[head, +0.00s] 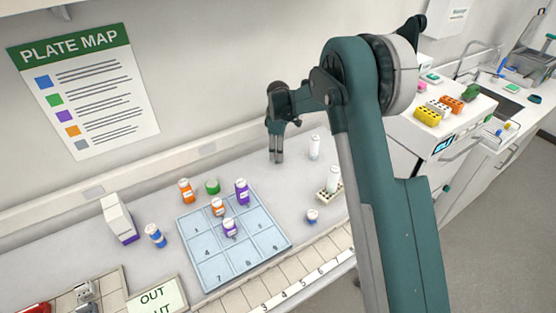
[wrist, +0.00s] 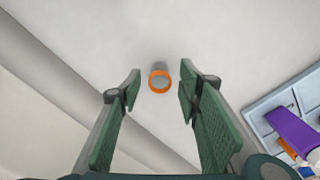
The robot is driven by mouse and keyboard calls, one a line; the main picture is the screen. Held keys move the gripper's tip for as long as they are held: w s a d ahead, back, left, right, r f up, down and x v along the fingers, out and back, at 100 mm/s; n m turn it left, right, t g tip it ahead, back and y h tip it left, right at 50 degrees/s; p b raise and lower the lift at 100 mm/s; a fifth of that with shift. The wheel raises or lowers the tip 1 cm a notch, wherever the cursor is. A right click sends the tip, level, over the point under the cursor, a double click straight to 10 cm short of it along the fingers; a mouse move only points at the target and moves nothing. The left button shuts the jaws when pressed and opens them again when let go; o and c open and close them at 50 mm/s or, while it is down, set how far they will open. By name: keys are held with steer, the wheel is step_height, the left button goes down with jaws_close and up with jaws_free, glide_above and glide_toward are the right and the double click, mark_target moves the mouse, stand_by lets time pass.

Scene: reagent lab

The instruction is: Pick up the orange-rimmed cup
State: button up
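The orange-rimmed cup (wrist: 160,80) shows in the wrist view as a small ring with a grey inside and a pale body, standing on the light bench. It appears in the gap between the fingertips of my gripper (wrist: 159,92), near the far end of the fingers. The fingers are apart and I see no contact with the cup. In the head view my gripper (head: 276,157) points down over the back of the bench. I cannot make out the cup in that view; the gripper may hide it.
A blue numbered tray (head: 207,262) holds purple-labelled and orange-labelled bottles. An orange bottle (head: 186,191) and a green-capped item (head: 212,187) stand behind it. White bottles (head: 314,147) stand right of the gripper. The wall runs close behind. A purple item (wrist: 293,131) is right of the fingers.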

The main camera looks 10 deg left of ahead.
steer(key=shift+f, duration=1.1)
steer(key=shift+c, duration=0.5)
steer(key=c, duration=0.8)
